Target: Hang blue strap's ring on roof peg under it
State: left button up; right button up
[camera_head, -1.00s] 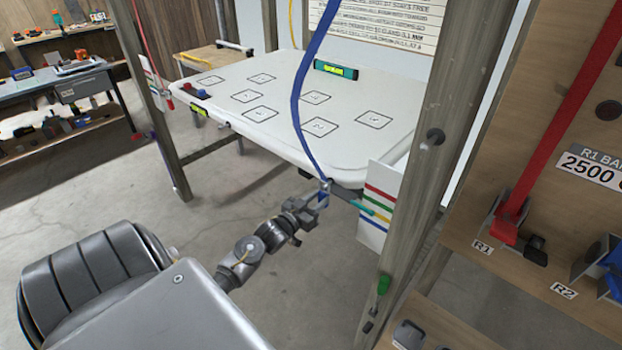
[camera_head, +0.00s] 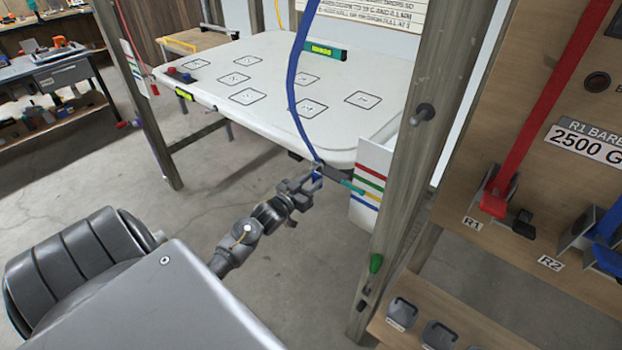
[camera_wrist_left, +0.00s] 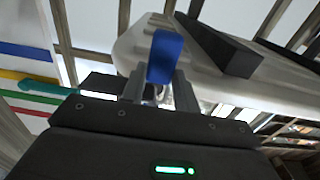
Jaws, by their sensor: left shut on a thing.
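The blue strap (camera_head: 293,85) hangs from above, over the white roof panel (camera_head: 225,75), down to the panel's near right corner. My left gripper (camera_head: 316,177) is shut on the strap's lower end, just below and in front of that corner. In the left wrist view, the blue strap end (camera_wrist_left: 165,57) stands up between the two fingers (camera_wrist_left: 158,92). The ring is mostly hidden between the fingers. A dark bar (camera_wrist_left: 218,45) under the white panel shows there, apart from the fingers; I cannot tell whether it is the peg. My right gripper is out of view.
A wooden post (camera_head: 405,160) and a striped card (camera_head: 369,182) stand right of the gripper. A teal pointer (camera_head: 353,188) lies close to the gripper. A green level (camera_head: 326,50) rests on the panel. The right board holds a red strap (camera_head: 545,110).

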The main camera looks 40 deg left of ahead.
pick_arm(q)
jog(key=o, duration=1.1)
jog(key=shift+s, duration=0.1)
jog(key=shift+s+f, duration=0.1)
jog(key=shift+s, duration=0.15)
jog(key=s+b, duration=0.2)
jog(key=s, duration=0.8)
jog(key=shift+d, duration=0.1)
